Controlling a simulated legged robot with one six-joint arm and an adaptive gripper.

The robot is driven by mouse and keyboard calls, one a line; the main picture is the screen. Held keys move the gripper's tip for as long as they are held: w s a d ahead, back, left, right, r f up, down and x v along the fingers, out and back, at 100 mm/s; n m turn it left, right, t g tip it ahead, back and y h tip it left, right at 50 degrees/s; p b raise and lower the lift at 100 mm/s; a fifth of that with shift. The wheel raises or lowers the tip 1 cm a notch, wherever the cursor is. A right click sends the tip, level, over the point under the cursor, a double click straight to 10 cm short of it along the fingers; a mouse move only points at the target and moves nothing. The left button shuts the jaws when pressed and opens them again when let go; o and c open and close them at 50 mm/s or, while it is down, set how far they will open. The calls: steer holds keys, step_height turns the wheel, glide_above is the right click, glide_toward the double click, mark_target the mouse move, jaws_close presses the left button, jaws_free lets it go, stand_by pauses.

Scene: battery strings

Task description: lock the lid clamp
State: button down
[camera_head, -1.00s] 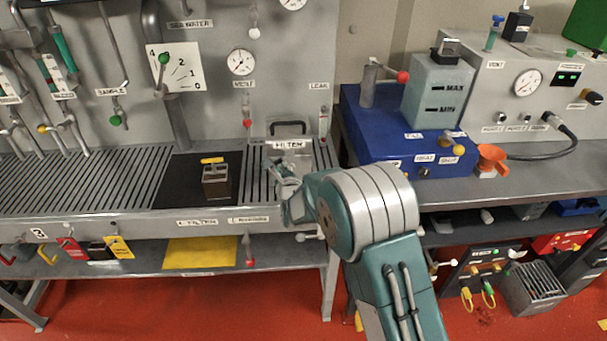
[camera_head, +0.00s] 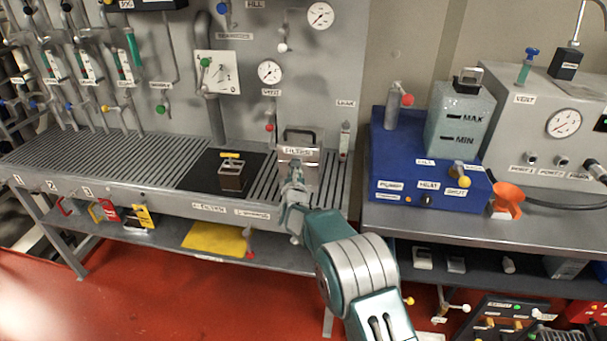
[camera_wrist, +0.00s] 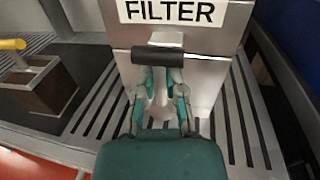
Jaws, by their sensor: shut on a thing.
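A black handle (camera_head: 299,133) stands on top of the box.
A small brown box with a yellow handle (camera_head: 231,178) stands on a black mat left of the filter box. The blue pump unit (camera_head: 390,150) stands to the right.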

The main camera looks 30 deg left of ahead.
steer(key=shift+d+f, duration=0.1)
steer(key=shift+f, duration=0.3)
steer(key=c, duration=0.7)
jaws_free()
steer(key=shift+r, duration=0.15)
steer(key=shift+r, duration=0.1)
steer(key=v, duration=1.1)
steer(key=shift+s, duration=0.35)
